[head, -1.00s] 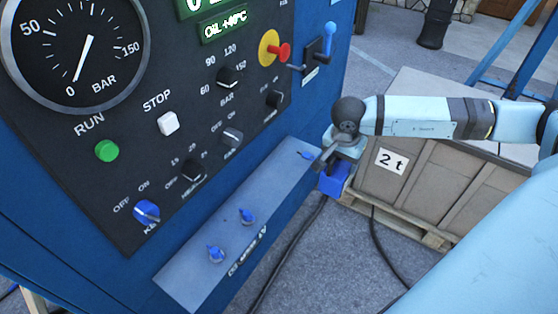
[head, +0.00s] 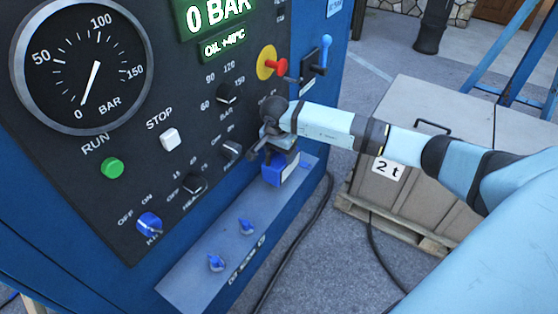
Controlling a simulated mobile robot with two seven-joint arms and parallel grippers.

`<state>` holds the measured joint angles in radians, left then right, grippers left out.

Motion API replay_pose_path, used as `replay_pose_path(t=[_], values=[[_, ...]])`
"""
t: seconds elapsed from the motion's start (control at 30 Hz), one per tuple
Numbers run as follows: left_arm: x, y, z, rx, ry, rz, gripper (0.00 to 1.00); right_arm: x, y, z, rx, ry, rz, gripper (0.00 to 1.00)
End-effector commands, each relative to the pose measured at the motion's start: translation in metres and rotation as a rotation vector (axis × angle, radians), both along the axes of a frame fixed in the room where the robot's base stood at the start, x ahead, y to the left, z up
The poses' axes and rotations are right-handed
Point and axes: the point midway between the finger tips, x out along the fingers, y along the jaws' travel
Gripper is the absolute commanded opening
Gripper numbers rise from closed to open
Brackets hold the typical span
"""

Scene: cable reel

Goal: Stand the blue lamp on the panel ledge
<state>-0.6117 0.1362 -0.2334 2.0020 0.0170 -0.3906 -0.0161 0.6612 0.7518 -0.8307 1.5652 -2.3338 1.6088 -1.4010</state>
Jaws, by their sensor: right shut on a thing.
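The blue lamp (head: 280,173), a small boxy blue thing, is in my right gripper (head: 277,153) and hangs below it. The gripper is shut on its top, which the fingers partly hide. The lamp is in front of the upper right part of the grey-blue panel ledge (head: 190,278). I cannot tell whether its underside touches the ledge. My left gripper is not in view.
Small blue levers (head: 216,262) stick up from the ledge. A crate (head: 390,190) marked 2 t stands at the right. A cable (head: 298,238) lies on the ground.

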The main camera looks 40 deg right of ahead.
Motion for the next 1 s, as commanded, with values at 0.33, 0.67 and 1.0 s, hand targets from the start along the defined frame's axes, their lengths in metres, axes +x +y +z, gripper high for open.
replay_pose_path(t=[0.33,0.67,1.0], values=[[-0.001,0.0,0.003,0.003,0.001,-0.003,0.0,-0.001,0.001,-0.031,0.003,0.001,0.0,0.25],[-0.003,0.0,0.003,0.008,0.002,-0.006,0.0,0.004,0.002,-0.043,0.001,-0.003,0.001,0.25],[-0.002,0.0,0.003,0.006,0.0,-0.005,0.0,0.003,0.002,-0.046,0.001,-0.002,0.001,0.93]])
